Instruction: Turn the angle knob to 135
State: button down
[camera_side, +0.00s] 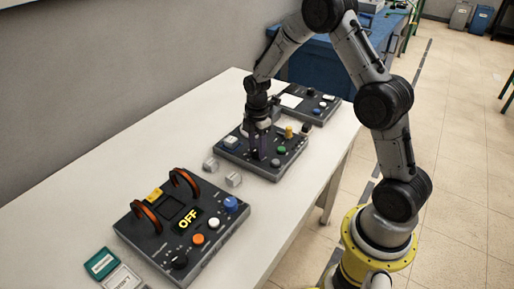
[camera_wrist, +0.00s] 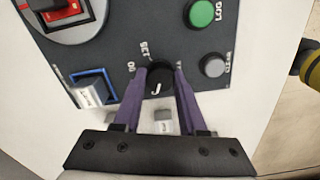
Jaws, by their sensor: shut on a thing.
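My gripper (camera_wrist: 158,75) has its two purple fingers on either side of a small black knob (camera_wrist: 158,78) with a white mark, shut on it. The knob sits near the edge of the middle dark panel (camera_wrist: 140,47), beside a small "SET" label. No angle number is readable there, so I cannot tell which is the angle knob. In the side view my gripper (camera_side: 258,152) points down at the middle panel (camera_side: 283,162) and hides the knob.
Green LOG (camera_wrist: 201,13) and grey CLEAR (camera_wrist: 213,65) buttons sit right of my fingers. Small clear blocks (camera_side: 233,180) lie on the white table.

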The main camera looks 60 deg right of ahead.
jog(key=shift+m, duration=0.4)
jog(key=m, duration=0.5)
jog(key=shift+m, duration=0.4)
jog(key=m, duration=0.3)
jog(key=shift+r+m, duration=0.1)
jog(key=shift+m, duration=0.2)
jog(key=m, duration=0.3)
jog(key=shift+m, duration=0.3)
jog(key=m, duration=1)
jog(key=shift+m, duration=1.5)
